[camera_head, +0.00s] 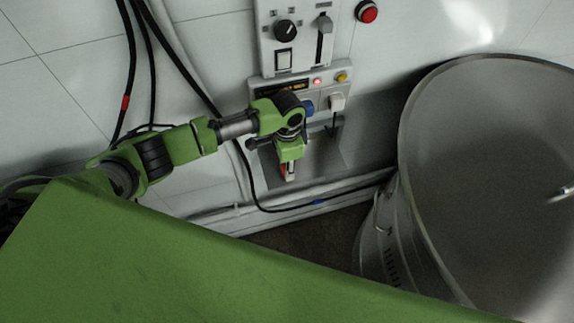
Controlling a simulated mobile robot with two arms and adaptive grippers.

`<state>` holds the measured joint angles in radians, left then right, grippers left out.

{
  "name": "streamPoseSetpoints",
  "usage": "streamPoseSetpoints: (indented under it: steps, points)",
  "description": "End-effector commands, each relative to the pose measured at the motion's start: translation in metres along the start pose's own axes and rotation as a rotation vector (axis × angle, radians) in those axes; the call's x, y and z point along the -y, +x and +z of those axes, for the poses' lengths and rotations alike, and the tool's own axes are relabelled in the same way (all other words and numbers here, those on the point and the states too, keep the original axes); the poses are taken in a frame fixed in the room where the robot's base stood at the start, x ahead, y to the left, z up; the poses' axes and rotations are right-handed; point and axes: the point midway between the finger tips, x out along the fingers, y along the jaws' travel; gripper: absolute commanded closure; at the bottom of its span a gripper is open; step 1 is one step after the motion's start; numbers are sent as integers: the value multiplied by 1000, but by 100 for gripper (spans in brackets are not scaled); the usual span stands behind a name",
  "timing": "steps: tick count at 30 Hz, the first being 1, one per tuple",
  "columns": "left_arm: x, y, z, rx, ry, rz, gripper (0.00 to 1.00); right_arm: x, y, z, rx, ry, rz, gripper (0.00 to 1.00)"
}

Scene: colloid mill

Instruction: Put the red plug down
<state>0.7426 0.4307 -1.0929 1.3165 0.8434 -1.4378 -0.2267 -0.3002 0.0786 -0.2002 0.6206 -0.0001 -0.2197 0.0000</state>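The red plug (283,171) shows only as a small red patch at the left side of my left gripper's fingertips; the gripper hides the rest. My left gripper (289,172) points down in front of the grey ledge below the wall socket panel. Its fingers are small and seen nearly edge-on, so I cannot tell whether they are closed on the plug or apart around it. I also cannot tell whether the plug touches the ledge. My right gripper is not in view.
The socket panel (343,78) carries a white plug (337,102) and a blue part (308,107). A switch panel (301,30) and red button (367,12) are above. The grey ledge (325,160) has bare room right of my gripper. Cables hang left; a large metal drum (480,150) stands right.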

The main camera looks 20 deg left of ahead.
Motion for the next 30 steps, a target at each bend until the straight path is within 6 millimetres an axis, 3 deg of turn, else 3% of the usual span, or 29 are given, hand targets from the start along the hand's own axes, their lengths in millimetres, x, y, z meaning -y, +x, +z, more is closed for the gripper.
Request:
streamPoseSetpoints:
  steps: [11, 12, 14, 24, 30]
  points:
    - [0, 9, 0, 0, -2, 0, 100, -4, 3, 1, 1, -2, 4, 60]
    - [0, 10, 0, 0, -2, 0, 69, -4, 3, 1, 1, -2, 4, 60]
    - [0, 9, 0, 0, -2, 0, 55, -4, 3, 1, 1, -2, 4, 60]
    - [0, 8, 0, 0, -1, 0, 55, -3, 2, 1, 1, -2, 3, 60]
    - [1, -12, 0, -2, 0, -2, 55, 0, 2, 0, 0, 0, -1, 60]
